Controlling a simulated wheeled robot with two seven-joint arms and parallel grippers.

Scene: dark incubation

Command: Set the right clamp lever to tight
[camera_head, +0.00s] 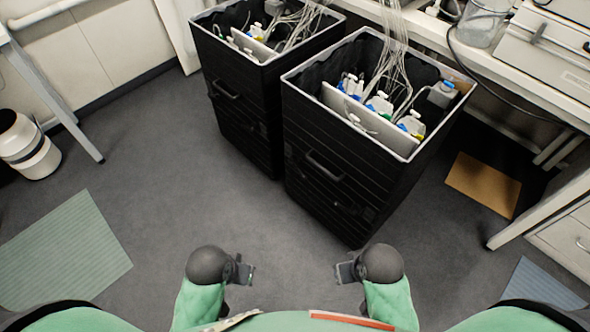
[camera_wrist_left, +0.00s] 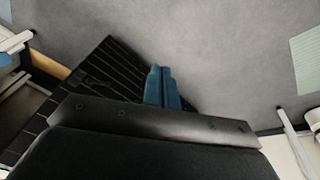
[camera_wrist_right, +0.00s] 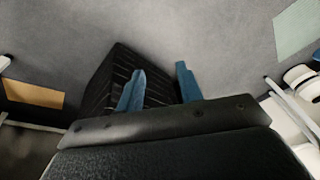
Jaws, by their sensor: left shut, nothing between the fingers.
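No clamp lever can be clearly made out. The right black bin (camera_head: 335,190) stands open, with several white bottles (camera_head: 378,103) with blue, green and yellow parts behind a pale panel (camera_head: 360,120); tubes rise from them. The left black bin (camera_head: 240,125) holds similar small parts, partly hidden by its walls. My left gripper (camera_head: 250,274) is low in front of the bins; its blue fingers (camera_wrist_left: 161,72) are together and empty. My right gripper (camera_head: 340,272) is beside it, below the right bin; its blue fingers (camera_wrist_right: 160,75) are apart and empty. Both are clear of the bins.
A white bench (camera_head: 480,70) runs behind and right of the bins, with a clear jar (camera_head: 482,22) and a white device (camera_head: 550,50). A brown mat (camera_head: 483,185) lies at right. A white waste bin (camera_head: 28,145) and green mat (camera_head: 65,250) are at left. Floor before the bins is clear.

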